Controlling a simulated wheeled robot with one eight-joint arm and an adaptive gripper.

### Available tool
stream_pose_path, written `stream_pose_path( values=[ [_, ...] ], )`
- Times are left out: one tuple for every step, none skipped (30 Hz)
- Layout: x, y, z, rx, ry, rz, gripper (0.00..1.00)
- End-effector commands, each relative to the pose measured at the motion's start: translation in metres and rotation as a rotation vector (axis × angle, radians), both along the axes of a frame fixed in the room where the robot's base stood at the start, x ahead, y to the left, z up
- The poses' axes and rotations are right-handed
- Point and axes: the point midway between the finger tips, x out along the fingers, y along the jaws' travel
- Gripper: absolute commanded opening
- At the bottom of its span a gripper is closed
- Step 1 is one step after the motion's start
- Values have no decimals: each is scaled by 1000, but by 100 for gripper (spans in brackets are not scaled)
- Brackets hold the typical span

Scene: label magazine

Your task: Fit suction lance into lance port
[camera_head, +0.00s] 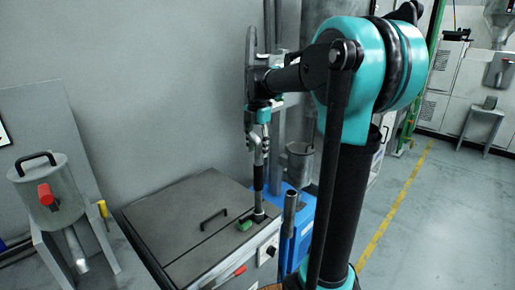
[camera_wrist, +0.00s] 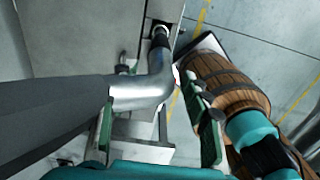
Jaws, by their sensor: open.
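The suction lance has a silver bent pipe (camera_wrist: 140,92), a dark lower section (camera_head: 258,178) and a grey hose (camera_wrist: 45,105). My gripper (camera_head: 261,146) is at the bent upper part. In the wrist view its green-padded fingers (camera_wrist: 158,125) are spread apart, on either side below the bend.
The lid (camera_head: 195,215) carries a black handle (camera_head: 213,215) and a green part (camera_head: 245,225) near the port. A metal canister (camera_head: 50,190) stands at left. A blue unit (camera_head: 297,215) stands to the right. A wooden barrel (camera_wrist: 215,80) is close to my arm. The floor at right is open.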

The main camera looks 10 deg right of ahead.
Motion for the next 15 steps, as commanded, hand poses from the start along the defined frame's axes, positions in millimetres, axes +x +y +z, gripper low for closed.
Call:
stream_pose_path(
  values=[
    [0,0,1,0,0,0,48],
    [0,0,2,0,0,0,48],
    [0,0,4,0,0,0,48],
    [0,0,7,0,0,0,48],
    [0,0,10,0,0,0,48],
    [0,0,15,0,0,0,48],
    [0,0,20,0,0,0,48],
    [0,0,25,0,0,0,48],
    [0,0,33,0,0,0,48],
    [0,0,39,0,0,0,48],
    [0,0,45,0,0,0,48],
    [0,0,54,0,0,0,48],
    [0,0,60,0,0,0,48],
    [0,0,66,0,0,0,48],
    [0,0,74,0,0,0,48]
  ],
)
